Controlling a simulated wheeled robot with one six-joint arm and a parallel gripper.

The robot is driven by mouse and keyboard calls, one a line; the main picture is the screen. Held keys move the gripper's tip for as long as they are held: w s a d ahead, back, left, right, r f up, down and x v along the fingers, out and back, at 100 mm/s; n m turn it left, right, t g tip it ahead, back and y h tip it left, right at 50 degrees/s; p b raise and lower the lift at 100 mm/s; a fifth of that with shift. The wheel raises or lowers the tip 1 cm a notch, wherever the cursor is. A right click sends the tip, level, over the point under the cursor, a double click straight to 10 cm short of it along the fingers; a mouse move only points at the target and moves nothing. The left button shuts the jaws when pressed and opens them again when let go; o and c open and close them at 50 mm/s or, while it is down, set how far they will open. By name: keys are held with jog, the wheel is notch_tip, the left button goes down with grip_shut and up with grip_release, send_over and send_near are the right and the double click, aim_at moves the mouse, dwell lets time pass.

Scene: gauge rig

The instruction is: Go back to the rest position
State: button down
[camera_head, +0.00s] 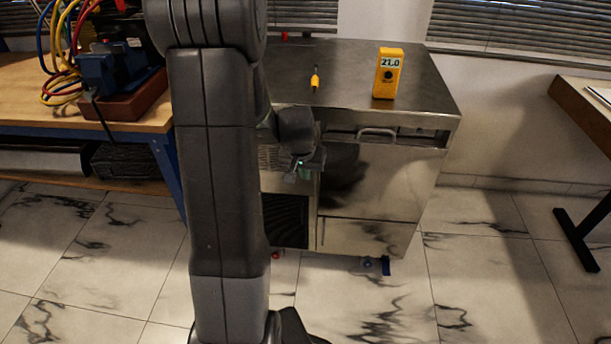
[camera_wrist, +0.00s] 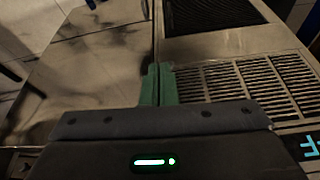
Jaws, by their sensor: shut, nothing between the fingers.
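My gripper (camera_head: 298,173) hangs in front of the steel cabinet (camera_head: 425,95), below its top edge and near its left side. In the wrist view my gripper (camera_wrist: 158,84) shows two green fingers pressed together with nothing between them. Behind the fingers are the cabinet's vent grille (camera_wrist: 240,80) and its smooth steel panel. My arm rises across the left half of the head view and hides part of the cabinet.
A wooden workbench (camera_head: 150,122) with cables and a blue device (camera_head: 108,72) is at left. A table (camera_head: 590,110) stands at right. The floor between is clear.

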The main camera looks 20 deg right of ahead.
jog(key=shift+v, duration=0.85)
jog(key=shift+f, duration=0.1)
